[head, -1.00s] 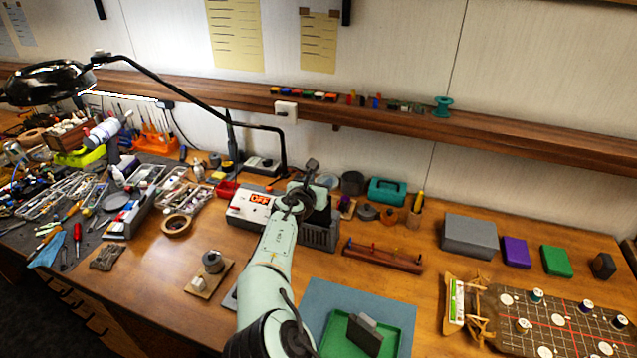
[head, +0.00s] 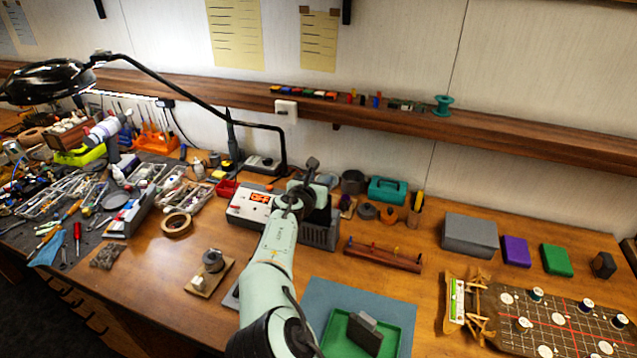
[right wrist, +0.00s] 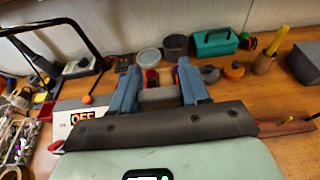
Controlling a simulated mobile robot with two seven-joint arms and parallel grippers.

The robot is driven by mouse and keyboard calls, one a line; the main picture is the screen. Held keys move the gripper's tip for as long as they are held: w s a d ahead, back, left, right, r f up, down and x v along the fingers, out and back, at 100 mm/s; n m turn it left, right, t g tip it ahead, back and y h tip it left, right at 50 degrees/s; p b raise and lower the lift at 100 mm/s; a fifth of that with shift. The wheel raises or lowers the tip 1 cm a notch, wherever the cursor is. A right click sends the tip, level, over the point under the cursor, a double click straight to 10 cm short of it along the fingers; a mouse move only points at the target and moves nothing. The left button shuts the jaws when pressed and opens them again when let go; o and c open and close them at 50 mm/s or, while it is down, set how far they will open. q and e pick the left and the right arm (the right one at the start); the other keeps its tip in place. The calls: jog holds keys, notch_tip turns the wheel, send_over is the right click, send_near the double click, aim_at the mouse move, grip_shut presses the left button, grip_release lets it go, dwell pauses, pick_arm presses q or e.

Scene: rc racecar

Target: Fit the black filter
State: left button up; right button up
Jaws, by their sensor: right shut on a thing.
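My right gripper (right wrist: 158,82) reaches over the white and grey box with the orange OFF display (head: 250,207). Its two blue fingers are shut on a dark grey-black block (right wrist: 160,98), which looks like the black filter. Most of that block is hidden behind the wrist. In the head view my right gripper (head: 312,172) is small and partly hides the box's top, so I cannot tell whether the block touches the box. A dark grey block (head: 365,334) stands in the green tray (head: 402,340). My left gripper is not in view.
A wooden rack (head: 383,255) lies right of the box. Round tins and a teal case (head: 388,190) stand behind. A lamp's thin black arm (head: 283,150) rises close behind the box. A tape roll (head: 177,225) lies to the left. The table at front left has bare wood.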

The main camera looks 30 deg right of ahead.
aim_at(316, 213)
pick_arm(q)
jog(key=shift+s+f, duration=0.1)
pick_arm(e)
jog(key=shift+f, duration=0.1)
dwell(0.6)
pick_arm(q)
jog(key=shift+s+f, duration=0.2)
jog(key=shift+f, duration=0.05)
pick_arm(e)
jog(key=shift+f, duration=0.35)
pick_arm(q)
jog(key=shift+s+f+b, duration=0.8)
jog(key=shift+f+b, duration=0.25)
pick_arm(e)
jog(key=shift+f, duration=1.65)
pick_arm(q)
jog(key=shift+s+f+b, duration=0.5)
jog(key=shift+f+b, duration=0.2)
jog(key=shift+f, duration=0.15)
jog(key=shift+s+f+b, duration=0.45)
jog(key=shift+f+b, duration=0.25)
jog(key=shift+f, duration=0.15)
pick_arm(e)
jog(key=shift+f, duration=2.5)
jog(key=o, duration=1.3)
jog(key=shift+o, duration=0.2)
jog(key=shift+s+f, duration=0.1)
